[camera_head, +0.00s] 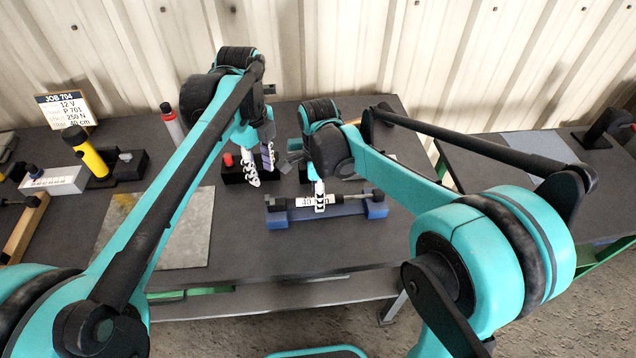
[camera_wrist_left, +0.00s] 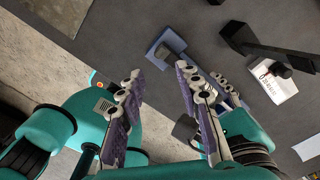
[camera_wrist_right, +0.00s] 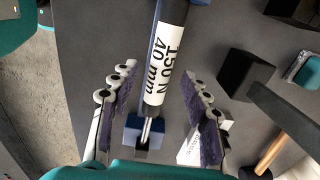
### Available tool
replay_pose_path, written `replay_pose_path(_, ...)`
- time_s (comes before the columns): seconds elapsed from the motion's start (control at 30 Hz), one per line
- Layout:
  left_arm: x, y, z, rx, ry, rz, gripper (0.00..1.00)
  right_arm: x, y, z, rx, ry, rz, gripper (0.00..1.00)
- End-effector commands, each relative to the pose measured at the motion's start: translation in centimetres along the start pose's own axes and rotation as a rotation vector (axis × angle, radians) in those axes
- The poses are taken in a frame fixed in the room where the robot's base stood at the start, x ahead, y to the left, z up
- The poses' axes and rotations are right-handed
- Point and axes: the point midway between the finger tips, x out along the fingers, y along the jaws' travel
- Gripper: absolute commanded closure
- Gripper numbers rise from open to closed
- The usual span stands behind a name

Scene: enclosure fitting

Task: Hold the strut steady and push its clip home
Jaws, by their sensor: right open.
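The strut (camera_head: 292,203) is a dark cylinder with a thin rod and a white label. It lies level along a blue cradle (camera_head: 377,211) on the table. My right gripper (camera_head: 320,196) is over its middle. In the right wrist view the strut (camera_wrist_right: 167,75), with a label reading "150 N 40 mm", runs between the open fingers (camera_wrist_right: 147,95); contact cannot be told. My left gripper (camera_head: 261,172) is open and empty, apart from the strut, left of and behind the cradle. One end of the cradle (camera_wrist_left: 157,49) shows beyond the left fingers (camera_wrist_left: 160,90). I cannot make out the clip.
A grey mat (camera_head: 190,235) lies at left front. A yellow cylinder (camera_head: 88,156), a pale box (camera_head: 55,183) and a job card (camera_head: 68,109) stand at the left. A red knob (camera_head: 228,160) is beside my left gripper. Table in front of the cradle is clear.

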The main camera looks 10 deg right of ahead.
Motion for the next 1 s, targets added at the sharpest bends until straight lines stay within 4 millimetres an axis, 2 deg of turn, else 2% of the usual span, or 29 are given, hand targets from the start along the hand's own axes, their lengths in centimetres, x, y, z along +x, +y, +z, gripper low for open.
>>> replay_pose_path(0.17, 0.0, 0.0, 0.0, 0.000, 0.000, 0.000, 0.66, 1.4, 0.0, 0.0, 0.000, 0.000, 0.000, 0.53)
replay_pose_path(0.43, 0.0, 0.0, 0.0, 0.000, 0.000, 0.000, 0.66, 1.6, 0.0, 0.0, -0.001, 0.000, -0.001, 0.53)
replay_pose_path(0.47, 0.0, 0.0, 0.0, 0.000, 0.000, 0.000, 0.66, 1.6, 0.0, 0.0, -0.001, 0.000, -0.001, 0.58)
replay_pose_path(0.6, 0.0, 0.0, 0.0, 0.000, 0.000, 0.000, 0.66, 1.5, 0.0, 0.0, -0.001, 0.000, -0.001, 0.95)
replay_pose_path(0.63, 0.0, 0.0, 0.0, 0.000, 0.000, 0.000, 0.66, 1.5, 0.0, 0.0, -0.001, 0.000, -0.001, 1.00)
replay_pose_path(0.7, 0.0, 0.0, 0.0, 0.000, 0.000, 0.000, 0.66, 1.5, 0.0, 0.0, -0.001, 0.000, -0.001, 1.00)
replay_pose_path(0.73, 0.0, 0.0, 0.0, 0.000, 0.000, 0.000, 0.68, 1.5, 0.0, 0.0, -0.001, 0.000, -0.001, 1.00)
replay_pose_path(0.8, 0.0, 0.0, 0.0, 0.000, 0.000, 0.000, 0.87, 1.5, 0.0, 0.0, -0.001, 0.000, -0.001, 1.00)
replay_pose_path(0.87, 0.0, 0.0, 0.0, 0.000, 0.000, 0.000, 1.00, 1.5, 0.0, 0.0, -0.001, 0.000, -0.001, 1.00)
replay_pose_path(1.0, 0.1, 0.1, 0.2, -0.050, 0.010, 0.000, 1.00, 1.5, 0.0, 0.0, -0.001, 0.000, -0.001, 1.00)
